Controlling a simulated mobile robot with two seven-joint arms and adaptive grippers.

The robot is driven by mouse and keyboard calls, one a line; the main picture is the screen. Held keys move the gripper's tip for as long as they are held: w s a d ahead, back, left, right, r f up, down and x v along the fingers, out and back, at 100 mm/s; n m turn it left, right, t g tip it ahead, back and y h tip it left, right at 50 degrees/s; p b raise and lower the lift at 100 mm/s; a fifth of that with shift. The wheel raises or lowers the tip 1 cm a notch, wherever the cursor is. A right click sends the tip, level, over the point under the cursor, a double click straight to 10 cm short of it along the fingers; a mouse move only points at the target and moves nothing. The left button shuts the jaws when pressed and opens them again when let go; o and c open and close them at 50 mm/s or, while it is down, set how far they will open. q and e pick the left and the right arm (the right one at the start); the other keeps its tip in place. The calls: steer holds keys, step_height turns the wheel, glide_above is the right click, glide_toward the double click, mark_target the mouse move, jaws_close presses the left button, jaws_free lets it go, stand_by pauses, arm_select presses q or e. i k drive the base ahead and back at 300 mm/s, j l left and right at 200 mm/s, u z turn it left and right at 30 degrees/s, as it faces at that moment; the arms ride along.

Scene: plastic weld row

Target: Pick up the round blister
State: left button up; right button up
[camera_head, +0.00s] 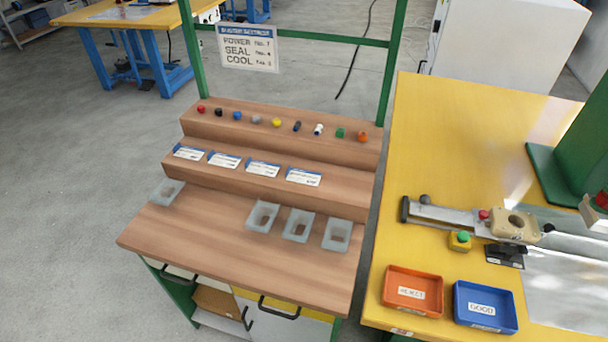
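Several clear, greyish plastic blisters lie on the lower front surface of the wooden stepped bench (230,255). One blister (166,193) sits apart at the left. Three others stand in a row at the right: a left one (262,216), a middle one (298,226) and a right one (338,235). All look roughly square in outline at this size, and I cannot tell which is the round one. Neither of my grippers is in view.
Several small coloured pieces (277,123) line the top step, with white label cards (263,168) below. A yellow table (430,130) at right holds an orange tray (413,290), a blue tray (486,307) and a sealing device (470,220). The bench's front left is clear.

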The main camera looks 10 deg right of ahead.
mark_target(166, 187)
steer(key=z, duration=1.9)
steer(key=j+u, duration=0.1)
steer(key=u, duration=2.3)
steer(key=i+j+z, duration=0.2)
steer(key=j, duration=0.45)
steer(key=i+j+z, duration=0.25)
steer(key=j, duration=0.45)
steer(key=i+j+z, duration=0.2)
steer(key=j, duration=0.55)
steer(key=j+z, duration=0.2)
steer(key=j, duration=0.5)
